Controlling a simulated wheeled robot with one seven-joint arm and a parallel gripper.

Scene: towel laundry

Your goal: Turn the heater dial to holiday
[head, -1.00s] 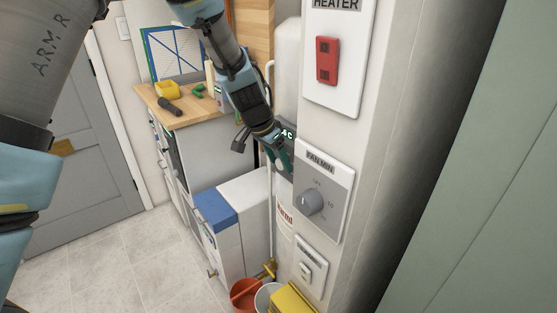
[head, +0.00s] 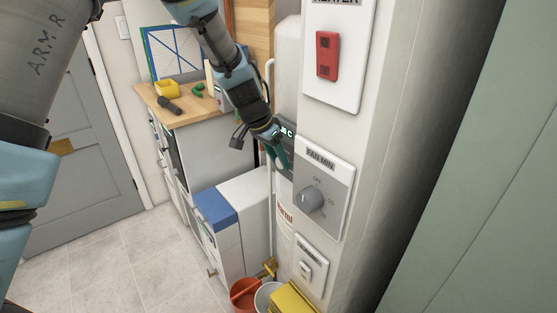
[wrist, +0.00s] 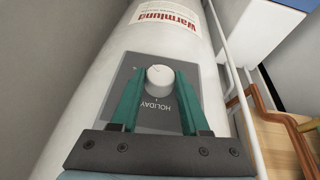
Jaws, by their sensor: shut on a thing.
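The heater is a white cylinder (wrist: 88,98) with a red "Warmlund" label. Its round white dial (wrist: 158,76) sits on a grey plate (wrist: 122,78), with the word HOLIDAY on the plate just below the dial in the wrist view. My gripper (wrist: 160,74) has its teal fingers on both sides of the dial and is shut on it. The dial's pointer mark is too small to read for certain. In the head view my gripper (head: 277,158) reaches the grey control plate behind the wall edge, and the dial is hidden there.
A wall post close on the right carries a red heater switch (head: 327,56), a fan knob (head: 311,200) and a smaller switch (head: 306,270). A white pipe (wrist: 222,60) runs beside the heater. Buckets (head: 245,294) stand below. Open floor lies at left.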

